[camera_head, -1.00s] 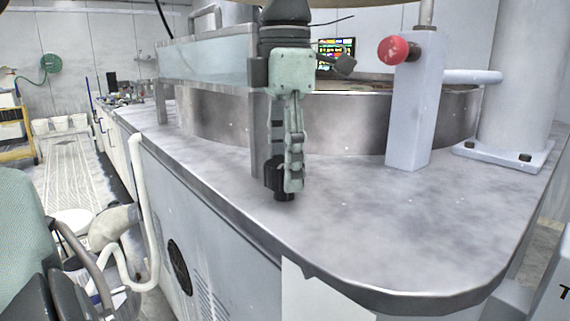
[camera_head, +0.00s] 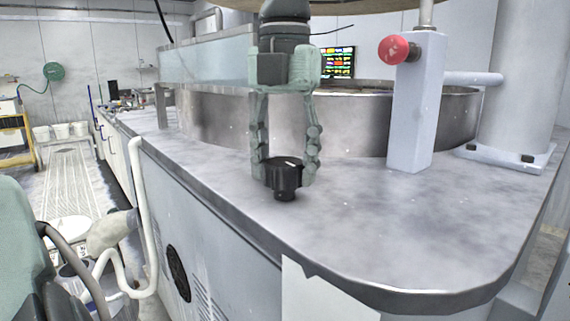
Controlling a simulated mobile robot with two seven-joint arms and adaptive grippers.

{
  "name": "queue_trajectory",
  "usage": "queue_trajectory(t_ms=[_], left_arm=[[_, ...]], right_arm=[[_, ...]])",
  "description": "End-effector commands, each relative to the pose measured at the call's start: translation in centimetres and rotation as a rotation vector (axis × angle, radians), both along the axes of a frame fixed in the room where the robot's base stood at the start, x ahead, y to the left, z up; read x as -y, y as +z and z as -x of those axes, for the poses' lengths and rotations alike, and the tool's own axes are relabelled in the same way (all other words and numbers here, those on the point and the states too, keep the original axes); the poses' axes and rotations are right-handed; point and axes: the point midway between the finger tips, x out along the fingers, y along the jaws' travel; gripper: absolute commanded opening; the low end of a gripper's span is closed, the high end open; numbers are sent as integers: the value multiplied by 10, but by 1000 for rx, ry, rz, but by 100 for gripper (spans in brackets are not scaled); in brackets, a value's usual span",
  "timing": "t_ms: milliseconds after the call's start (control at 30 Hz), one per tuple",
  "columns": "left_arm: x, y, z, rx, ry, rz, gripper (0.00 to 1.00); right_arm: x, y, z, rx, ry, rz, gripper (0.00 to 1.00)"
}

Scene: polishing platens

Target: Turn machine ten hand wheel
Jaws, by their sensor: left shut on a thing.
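The hand wheel (camera_head: 285,178) is a black ribbed knob on a short black stem, standing on the metal counter top near its front edge in the head view. My left gripper (camera_head: 284,172) points straight down from above, with one pale green finger on the left and one on the right of the knob. Its fingertips are shut on the knob's sides. The knob's top shows between the fingers, with a small light mark on it. My right gripper is not in view.
A grey post with a red mushroom button (camera_head: 393,49) stands right of the gripper. Behind is the round metal basin (camera_head: 350,125), with a lit screen (camera_head: 338,62) beyond. The counter top (camera_head: 400,230) is bare at front right. A white hose (camera_head: 146,215) hangs at the left side.

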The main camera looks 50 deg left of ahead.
Motion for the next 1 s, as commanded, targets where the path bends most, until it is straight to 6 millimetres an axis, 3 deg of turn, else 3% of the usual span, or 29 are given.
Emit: queue_trajectory(t_ms=[767, 800, 933, 1000], left_arm=[[0, 1, -1, 4, 100, 1, 22], [0, 1, -1, 4, 100, 1, 55], [0, 1, -1, 2, 100, 0, 71], [0, 0, 0, 2, 99, 0, 71]], right_arm=[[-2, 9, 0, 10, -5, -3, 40], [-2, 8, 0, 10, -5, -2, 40], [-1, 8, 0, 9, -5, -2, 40], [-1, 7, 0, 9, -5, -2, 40]])
